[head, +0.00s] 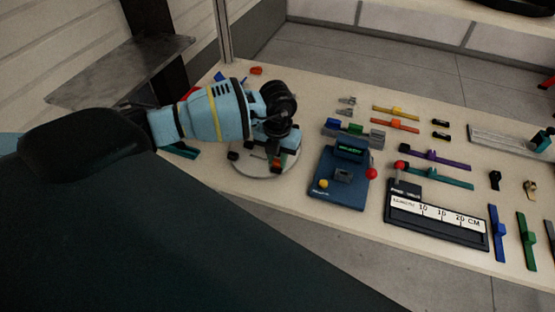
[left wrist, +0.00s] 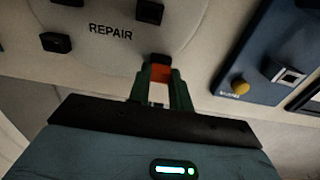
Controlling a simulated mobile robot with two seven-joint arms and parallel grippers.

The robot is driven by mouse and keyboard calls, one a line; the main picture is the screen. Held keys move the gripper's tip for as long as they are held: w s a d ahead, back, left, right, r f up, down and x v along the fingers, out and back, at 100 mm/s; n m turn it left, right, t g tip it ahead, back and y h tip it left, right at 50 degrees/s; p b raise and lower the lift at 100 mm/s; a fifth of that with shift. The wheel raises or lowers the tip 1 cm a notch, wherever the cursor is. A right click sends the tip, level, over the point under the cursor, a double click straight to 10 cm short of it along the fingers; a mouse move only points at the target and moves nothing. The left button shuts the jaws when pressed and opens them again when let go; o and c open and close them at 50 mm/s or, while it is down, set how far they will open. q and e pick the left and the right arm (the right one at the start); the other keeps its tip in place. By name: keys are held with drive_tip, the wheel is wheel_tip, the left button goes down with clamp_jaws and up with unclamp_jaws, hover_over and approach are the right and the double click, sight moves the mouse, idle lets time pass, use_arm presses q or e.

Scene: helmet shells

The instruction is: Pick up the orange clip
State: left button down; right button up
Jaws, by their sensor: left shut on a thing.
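My left gripper (head: 277,160) reaches down over the round pale REPAIR disc (head: 250,169) at the left of the table. In the left wrist view its green fingers (left wrist: 160,92) are shut on a small orange clip (left wrist: 160,73) with a dark end. The clip sits between the fingertips at the edge of the disc, which also shows in that view (left wrist: 115,55). I cannot tell whether the clip touches the disc. In the head view the arm hides part of the disc. My right gripper is not in view.
Several black blocks (left wrist: 55,42) stand on the disc. A blue device (head: 340,190) with a yellow knob stands right of it, then a ruler gauge (head: 438,218). Long coloured clips, including an orange one (head: 395,124), lie farther right. A small orange piece (head: 256,70) lies at the back.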

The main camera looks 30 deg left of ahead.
use_arm(q)
drive_tip(key=r, duration=0.1)
drive_tip(key=d+r, duration=0.1)
drive_tip(key=r, duration=0.1)
drive_tip(key=shift+s, duration=0.15)
drive_tip(key=s+d+r, duration=0.1)
drive_tip(key=s+d, duration=0.3)
drive_tip(key=d, duration=1)
drive_tip(key=shift+s+d+r+b, duration=0.15)
drive_tip(key=shift+d+b, duration=0.05)
drive_tip(key=shift+b, duration=0.2)
